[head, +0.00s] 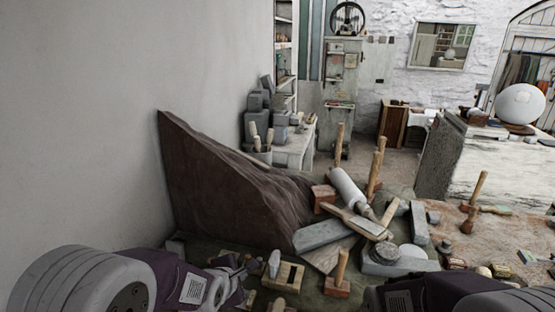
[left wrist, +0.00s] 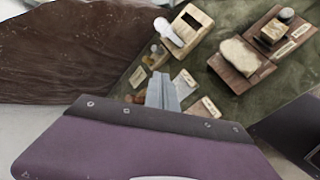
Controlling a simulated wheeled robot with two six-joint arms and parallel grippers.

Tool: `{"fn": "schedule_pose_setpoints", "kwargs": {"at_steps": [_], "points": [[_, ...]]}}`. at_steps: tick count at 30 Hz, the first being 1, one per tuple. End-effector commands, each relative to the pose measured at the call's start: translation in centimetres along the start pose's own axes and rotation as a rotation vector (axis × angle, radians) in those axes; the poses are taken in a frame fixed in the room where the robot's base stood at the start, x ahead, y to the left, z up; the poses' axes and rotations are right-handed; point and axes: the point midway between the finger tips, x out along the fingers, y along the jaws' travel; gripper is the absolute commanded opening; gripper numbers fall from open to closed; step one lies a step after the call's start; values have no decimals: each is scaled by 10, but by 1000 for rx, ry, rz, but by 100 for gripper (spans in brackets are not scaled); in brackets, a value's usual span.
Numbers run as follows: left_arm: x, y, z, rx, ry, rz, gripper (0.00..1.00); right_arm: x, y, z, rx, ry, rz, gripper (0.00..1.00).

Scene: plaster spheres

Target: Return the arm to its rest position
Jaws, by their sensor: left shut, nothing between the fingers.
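My left arm comes in at the lower left of the head view, with a grey joint and a purple housing. My right arm's purple housing (head: 440,292) shows at the bottom right of the head view. Its fingertips cannot be made out.
A brown slanted block (head: 225,180) stands against the left wall. Mallets, grey stone blocks (head: 325,234) and wooden tools crowd the middle. A white sphere (head: 520,104) rests on a stone bench (head: 480,165) at right.

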Motion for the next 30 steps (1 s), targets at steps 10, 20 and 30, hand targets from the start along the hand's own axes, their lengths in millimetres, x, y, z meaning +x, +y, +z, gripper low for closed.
{"fn": "schedule_pose_setpoints", "kwargs": {"at_steps": [10, 20, 30], "points": [[-79, -109, -108, 1157, -31, -551, 0, 8, 0, 1, 0, 0, 0, 100], [-104, -148, -116, 1702, -337, -721, 0, 7, 0, 1, 0, 0, 0, 100], [-103, -148, -115, 1707, -337, -719, 0, 7, 0, 1, 0, 0, 0, 100]]}}
